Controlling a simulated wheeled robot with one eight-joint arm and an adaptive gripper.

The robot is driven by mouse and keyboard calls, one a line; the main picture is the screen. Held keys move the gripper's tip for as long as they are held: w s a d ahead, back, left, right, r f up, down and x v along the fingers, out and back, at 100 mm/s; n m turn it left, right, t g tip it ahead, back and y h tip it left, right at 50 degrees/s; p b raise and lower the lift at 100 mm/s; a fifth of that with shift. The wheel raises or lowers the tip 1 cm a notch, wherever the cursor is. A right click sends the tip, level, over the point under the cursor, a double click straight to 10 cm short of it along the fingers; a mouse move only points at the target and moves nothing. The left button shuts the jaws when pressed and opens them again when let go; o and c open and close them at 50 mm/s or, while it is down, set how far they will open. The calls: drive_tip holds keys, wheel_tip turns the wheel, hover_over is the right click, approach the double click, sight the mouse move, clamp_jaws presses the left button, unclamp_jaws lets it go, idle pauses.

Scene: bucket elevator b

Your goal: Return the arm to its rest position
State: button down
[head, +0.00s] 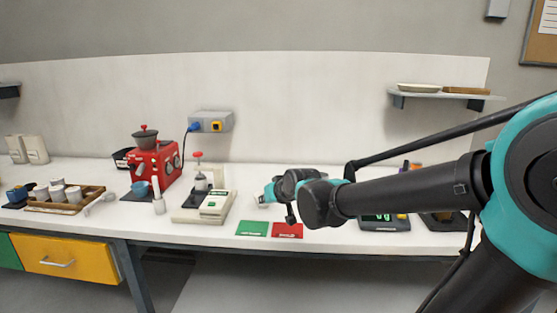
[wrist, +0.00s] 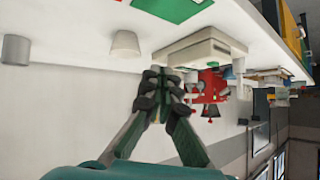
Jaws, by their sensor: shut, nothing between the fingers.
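My arm, black with teal joints, reaches in from the right in the head view. My gripper (head: 268,195) is over the counter near its middle, small and partly hidden by my own wrist links. In the wrist view my gripper (wrist: 162,78) shows with its dark fingers together and nothing between them. The wrist view is turned, with the counter along the top and the white wall panel below it. The fingers are apart from the things on the counter.
A green card (head: 252,228) and a red card (head: 287,230) lie at the counter's front edge. Left of them stand a white scale-like device (head: 214,204) and a red coffee machine (head: 155,164). A dark scale (head: 384,223) sits below my forearm. A shelf (head: 440,95) hangs at upper right.

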drive_tip(key=s+d+f+m+g+h, duration=0.1)
drive_tip(key=s+d+f+g+h, duration=0.1)
drive_tip(key=s+d+f, duration=0.7)
drive_tip(key=s+d+f+m+g+h, duration=0.2)
drive_tip(key=s+d+f+g+h, duration=0.1)
drive_tip(key=s+d+f, duration=0.7)
drive_tip(key=s+d, duration=0.1)
drive_tip(key=d, duration=0.3)
drive_tip(key=shift+d+f+m, duration=0.25)
drive_tip(key=shift+m, duration=0.05)
